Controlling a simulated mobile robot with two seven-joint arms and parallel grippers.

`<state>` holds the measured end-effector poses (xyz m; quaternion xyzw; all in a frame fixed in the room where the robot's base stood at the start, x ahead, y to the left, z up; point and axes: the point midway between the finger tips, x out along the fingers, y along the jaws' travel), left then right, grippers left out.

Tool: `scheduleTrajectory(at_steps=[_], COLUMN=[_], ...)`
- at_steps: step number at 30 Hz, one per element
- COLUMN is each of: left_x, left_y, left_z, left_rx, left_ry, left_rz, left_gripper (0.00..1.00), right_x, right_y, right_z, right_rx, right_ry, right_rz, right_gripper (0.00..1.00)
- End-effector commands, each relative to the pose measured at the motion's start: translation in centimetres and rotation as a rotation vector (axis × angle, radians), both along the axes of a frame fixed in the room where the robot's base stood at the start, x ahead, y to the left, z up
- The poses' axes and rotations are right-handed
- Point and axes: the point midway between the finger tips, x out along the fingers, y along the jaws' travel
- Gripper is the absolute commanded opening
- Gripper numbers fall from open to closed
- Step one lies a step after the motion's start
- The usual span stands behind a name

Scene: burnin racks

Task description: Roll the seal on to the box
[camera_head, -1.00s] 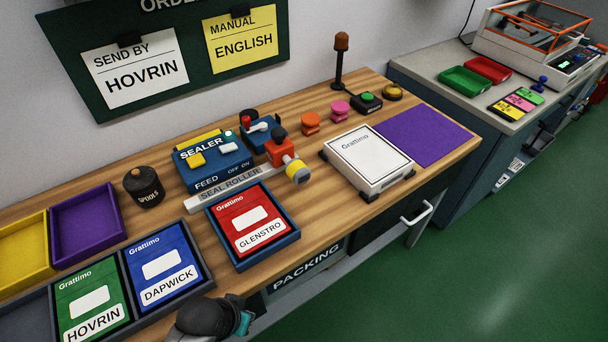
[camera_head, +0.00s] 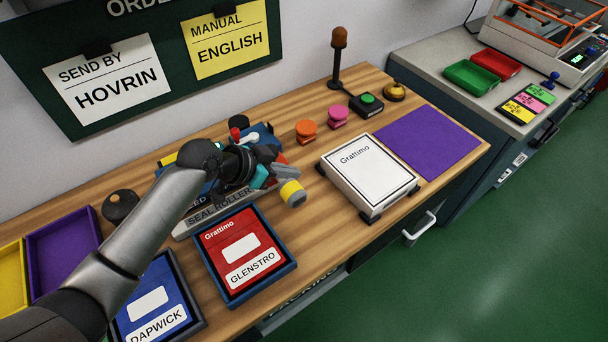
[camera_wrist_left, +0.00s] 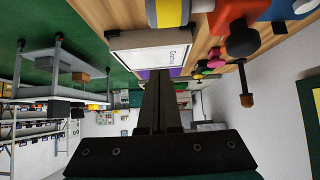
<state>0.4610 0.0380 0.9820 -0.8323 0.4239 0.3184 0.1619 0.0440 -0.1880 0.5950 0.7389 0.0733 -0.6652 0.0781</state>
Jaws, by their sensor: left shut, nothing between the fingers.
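The seal roller has a yellow-and-grey roll (camera_head: 293,193) showing just right of my left gripper (camera_head: 276,172) in the head view. Its orange body is mostly hidden behind the gripper. In the left wrist view its roll (camera_wrist_left: 168,12), red-orange body and black knob (camera_wrist_left: 242,41) show at the top. My left gripper is shut and empty, with its fingers (camera_wrist_left: 159,78) together beside the roller. I cannot tell whether they touch it. The white Grattimo box (camera_head: 366,172) lies closed on the bench to the right, held at its corners by dark brackets. My right gripper is not in view.
The blue sealer (camera_head: 187,155) is largely hidden behind my left arm. A red GLENSTRO card tray (camera_head: 282,272) is in front. Orange and pink spools (camera_head: 306,130), a green button box (camera_head: 367,105) and a lamp post (camera_head: 337,70) stand behind. A purple mat (camera_head: 428,140) lies clear at right.

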Motion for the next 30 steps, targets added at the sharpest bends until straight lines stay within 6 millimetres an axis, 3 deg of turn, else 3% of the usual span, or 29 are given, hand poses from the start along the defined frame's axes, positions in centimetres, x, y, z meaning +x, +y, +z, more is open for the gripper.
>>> scheduleTrajectory(at_steps=[9,23,30], left_x=[1.5,4.4,2.6], left_y=[-2.3,-6.2,-3.7], left_z=[-2.4,-6.7,-8.1], left_rx=[-0.004,-0.002,0.000], left_ry=[0.000,0.000,0.000], left_rz=[-0.002,-0.001,0.000], left_gripper=[0.00,0.00,0.00], right_x=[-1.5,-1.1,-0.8], right_y=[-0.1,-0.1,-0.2], right_z=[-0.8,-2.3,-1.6], right_rx=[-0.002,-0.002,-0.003], right_ry=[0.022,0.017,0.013], right_rz=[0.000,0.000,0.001], right_gripper=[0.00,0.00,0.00])
